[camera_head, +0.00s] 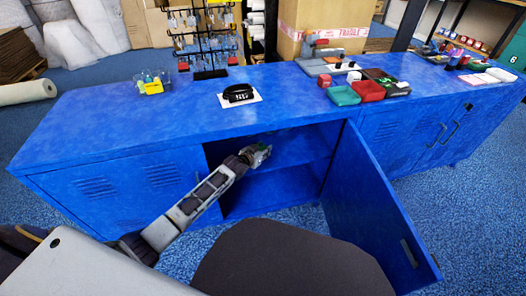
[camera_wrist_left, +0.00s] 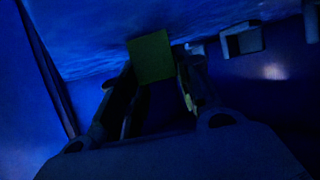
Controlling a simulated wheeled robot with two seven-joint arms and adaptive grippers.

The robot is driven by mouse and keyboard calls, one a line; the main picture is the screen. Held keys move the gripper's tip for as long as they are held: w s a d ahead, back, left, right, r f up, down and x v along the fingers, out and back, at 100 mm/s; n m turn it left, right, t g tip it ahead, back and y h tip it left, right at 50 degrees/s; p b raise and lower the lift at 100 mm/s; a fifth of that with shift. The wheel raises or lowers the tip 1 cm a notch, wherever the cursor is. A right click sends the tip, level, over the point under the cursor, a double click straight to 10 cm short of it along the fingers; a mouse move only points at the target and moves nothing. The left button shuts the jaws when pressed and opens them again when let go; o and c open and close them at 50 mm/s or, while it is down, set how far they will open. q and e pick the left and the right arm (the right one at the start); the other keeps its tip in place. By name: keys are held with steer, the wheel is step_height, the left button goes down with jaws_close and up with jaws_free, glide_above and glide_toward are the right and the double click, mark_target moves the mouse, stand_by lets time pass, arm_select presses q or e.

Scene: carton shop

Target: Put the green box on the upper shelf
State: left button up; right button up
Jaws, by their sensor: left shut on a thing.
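The green box (camera_wrist_left: 151,58) shows in the left wrist view between the fingers of my left gripper (camera_wrist_left: 158,80), which is shut on it. The wrist view is dark, and a blue surface lies close beyond the box. In the head view my left gripper (camera_head: 258,155) reaches into the open blue cabinet (camera_head: 212,154), near the upper shelf (camera_head: 300,150). The box is hard to make out there. I cannot tell whether the box touches the shelf. My right gripper is not in view.
The cabinet door (camera_head: 375,205) stands open to the right of the opening. The lower compartment (camera_head: 270,190) looks empty where visible. On the cabinet top are a black object on a white sheet (camera_head: 239,96), small trays (camera_head: 342,96) and a yellow bin (camera_head: 153,86).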

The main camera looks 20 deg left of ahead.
arm_select(q)
steer(key=shift+f, duration=0.1)
steer(key=o, duration=1)
